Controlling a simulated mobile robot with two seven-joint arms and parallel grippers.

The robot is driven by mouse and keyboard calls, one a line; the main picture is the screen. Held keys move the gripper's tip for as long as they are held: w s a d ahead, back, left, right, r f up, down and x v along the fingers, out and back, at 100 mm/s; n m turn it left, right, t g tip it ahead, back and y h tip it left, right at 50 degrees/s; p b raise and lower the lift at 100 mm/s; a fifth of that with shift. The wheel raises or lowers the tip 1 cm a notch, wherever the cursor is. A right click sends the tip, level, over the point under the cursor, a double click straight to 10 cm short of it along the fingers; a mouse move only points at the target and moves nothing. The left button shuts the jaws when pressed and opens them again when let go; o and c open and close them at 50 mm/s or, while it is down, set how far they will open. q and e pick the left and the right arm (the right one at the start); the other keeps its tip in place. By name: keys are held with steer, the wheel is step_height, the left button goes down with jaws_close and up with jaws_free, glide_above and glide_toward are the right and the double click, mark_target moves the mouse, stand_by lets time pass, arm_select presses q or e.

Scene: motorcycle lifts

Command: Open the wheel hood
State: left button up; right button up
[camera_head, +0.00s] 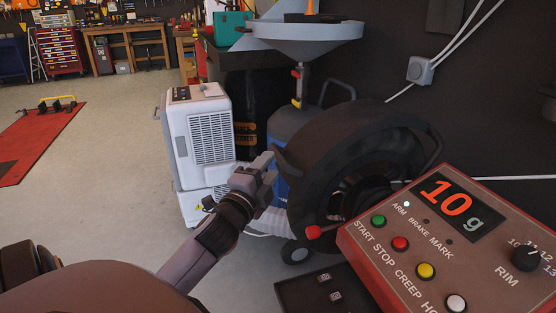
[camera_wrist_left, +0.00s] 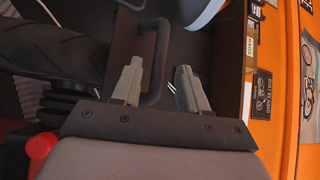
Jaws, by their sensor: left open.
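The wheel hood (camera_head: 345,120) is a dark curved cover over the wheel of the balancing machine. A dark bar handle (camera_wrist_left: 163,55) stands out from a dark plate of the hood in the left wrist view. My left gripper (camera_head: 268,166) is at the hood's left edge in the head view. In the left wrist view the open fingers (camera_wrist_left: 158,88) point toward the handle, and its lower end lies between them. I cannot tell whether either finger touches it. The tyre (camera_wrist_left: 55,50) shows at the left there. My right gripper is not in view.
The red control panel (camera_head: 440,235) with a "10 g" display stands at right front. A red knob (camera_head: 313,232) sticks out below the hood. A white portable unit (camera_head: 200,140) and a blue-grey funnel stand (camera_head: 305,40) are behind.

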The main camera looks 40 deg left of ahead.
mark_target(278, 153)
arm_select(q)
steer(key=shift+x, duration=2.75)
steer(key=shift+c, duration=0.2)
jaws_close()
